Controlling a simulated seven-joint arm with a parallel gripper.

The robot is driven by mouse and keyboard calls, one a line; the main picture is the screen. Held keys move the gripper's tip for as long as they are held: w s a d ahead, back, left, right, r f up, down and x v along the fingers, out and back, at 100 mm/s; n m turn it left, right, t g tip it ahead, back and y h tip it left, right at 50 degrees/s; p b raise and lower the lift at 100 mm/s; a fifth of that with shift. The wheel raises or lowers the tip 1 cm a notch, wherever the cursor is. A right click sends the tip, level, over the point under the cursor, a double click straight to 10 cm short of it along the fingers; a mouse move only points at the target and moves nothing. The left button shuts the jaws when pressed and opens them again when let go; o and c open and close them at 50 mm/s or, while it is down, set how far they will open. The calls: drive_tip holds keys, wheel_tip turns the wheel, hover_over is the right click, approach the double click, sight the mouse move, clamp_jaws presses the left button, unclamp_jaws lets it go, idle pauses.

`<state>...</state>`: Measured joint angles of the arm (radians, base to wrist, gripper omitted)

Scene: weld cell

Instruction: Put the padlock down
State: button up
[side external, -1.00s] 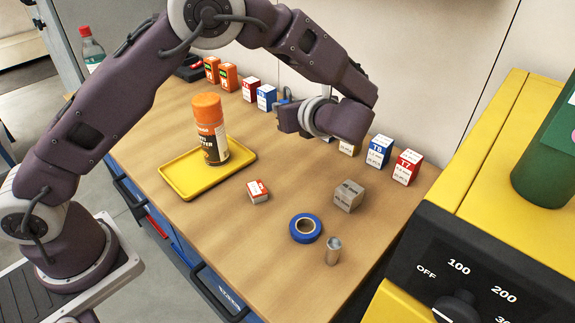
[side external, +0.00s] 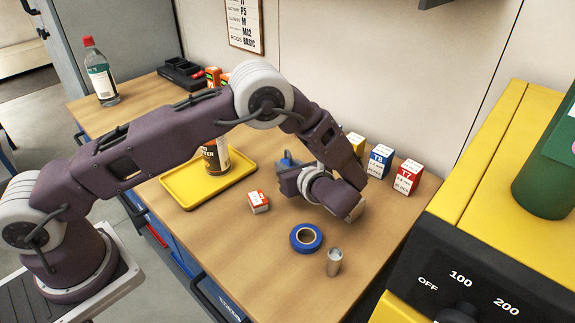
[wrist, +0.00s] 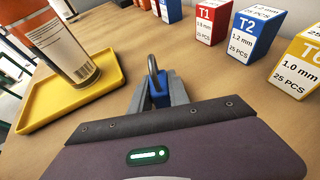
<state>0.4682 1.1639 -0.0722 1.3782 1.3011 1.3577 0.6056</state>
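The padlock has a blue body and a grey metal shackle. In the wrist view the padlock (wrist: 161,88) sits between the two grey fingers of my gripper (wrist: 160,98), shackle up. In the side view my gripper (side external: 283,172) is low over the wooden bench, to the right of the yellow tray, and a bit of the blue padlock (side external: 287,161) shows at its tip. The fingers are shut on the padlock. The underside of the padlock is hidden, so I cannot tell whether it touches the bench.
The yellow tray (side external: 177,190) holds a spray can (side external: 217,156). A small red-and-white box (side external: 258,201), blue tape roll (side external: 306,237) and metal cylinder (side external: 334,262) lie in front. Labelled boxes, including blue T8 (side external: 380,161) and red T7 (side external: 407,177), line the back.

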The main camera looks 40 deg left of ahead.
drive_tip(key=o, duration=0.4)
drive_tip(key=shift+o, duration=0.2)
drive_tip(key=v, duration=1.2)
drive_tip(key=shift+r, duration=0.1)
drive_tip(key=s+a+r+n+g+h, duration=0.2)
drive_tip(key=s+a+r+n+h, duration=0.1)
drive_tip(key=s+a+r+n, duration=0.4)
drive_tip(key=s+a+r+n+g+h, duration=0.2)
drive_tip(key=s+a+r+n+h, duration=0.15)
drive_tip(key=s+r, duration=0.35)
drive_tip(key=s+d+r+n+t+h, duration=0.1)
drive_tip(key=s+r+n+t+h, duration=0.1)
drive_tip(key=s+n, duration=0.4)
drive_tip(key=s+d+r+n+t+h, duration=0.1)
drive_tip(key=s+r+n+t+h, duration=0.1)
drive_tip(key=s+n+h, duration=0.2)
drive_tip(key=s+n, duration=0.2)
drive_tip(key=s, duration=0.1)
drive_tip(key=shift+s+d, duration=0.2)
drive_tip(key=shift+r, duration=0.15)
